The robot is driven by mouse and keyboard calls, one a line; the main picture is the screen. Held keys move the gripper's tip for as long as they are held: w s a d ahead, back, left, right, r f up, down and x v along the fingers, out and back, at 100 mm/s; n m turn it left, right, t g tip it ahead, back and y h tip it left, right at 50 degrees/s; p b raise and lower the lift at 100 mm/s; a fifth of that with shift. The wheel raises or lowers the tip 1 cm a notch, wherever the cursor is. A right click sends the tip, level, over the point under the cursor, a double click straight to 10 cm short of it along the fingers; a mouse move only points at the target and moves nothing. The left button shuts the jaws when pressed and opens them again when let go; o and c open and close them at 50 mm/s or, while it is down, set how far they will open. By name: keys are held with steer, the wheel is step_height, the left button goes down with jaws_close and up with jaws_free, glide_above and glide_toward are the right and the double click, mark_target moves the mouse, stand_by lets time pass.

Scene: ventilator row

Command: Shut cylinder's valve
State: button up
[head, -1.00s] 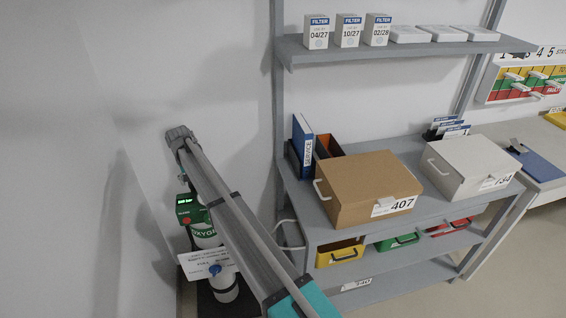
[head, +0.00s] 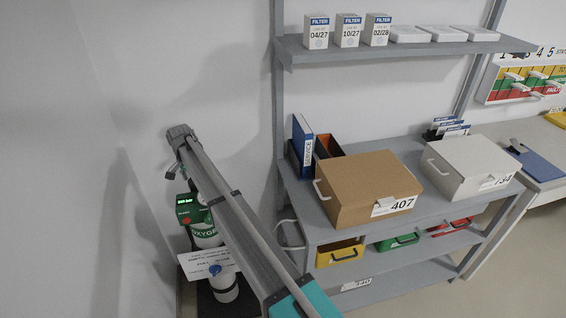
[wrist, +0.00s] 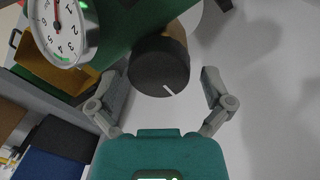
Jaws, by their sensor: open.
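In the wrist view a black round valve knob (wrist: 157,78) with a white mark lies at the top centre. A white dial gauge (wrist: 62,28) is to its left. My gripper (wrist: 163,76) is open, with one finger on each side of the knob and gaps showing. The head view mostly hides my gripper.
A white card (head: 207,263) hangs on the cylinder. Right of it stands a grey shelf unit (head: 318,222) with a brown box (head: 365,185), a white box (head: 470,166) and coloured bins. The wall lies close behind the cylinder.

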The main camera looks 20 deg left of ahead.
steer(key=m, duration=0.4)
steer(key=shift+m, duration=0.4)
steer(key=m, duration=0.4)
steer(key=shift+w+g, duration=0.1)
steer(key=shift+g, duration=0.2)
steer(key=shift+r+m+p, duration=0.35)
steer(key=shift+m, duration=0.15)
step_height(320, 180, up, 14)
steer(key=p, duration=1.4)
steer(key=w+d+f+n+b, duration=0.1)
steer(key=w+d, duration=0.2)
steer(key=d, duration=0.7)
steer(key=w+d+f+n+b, duration=0.1)
steer(key=w+d+f+b, duration=0.1)
steer(key=d, duration=0.8)
steer(key=w+d+f+n+b, duration=0.1)
steer(key=w+d, duration=0.3)
steer(key=d, duration=0.7)
steer(key=shift+w+f+y, duration=0.15)
steer(key=shift+f+y, duration=0.1)
steer(key=shift+y, duration=0.05)
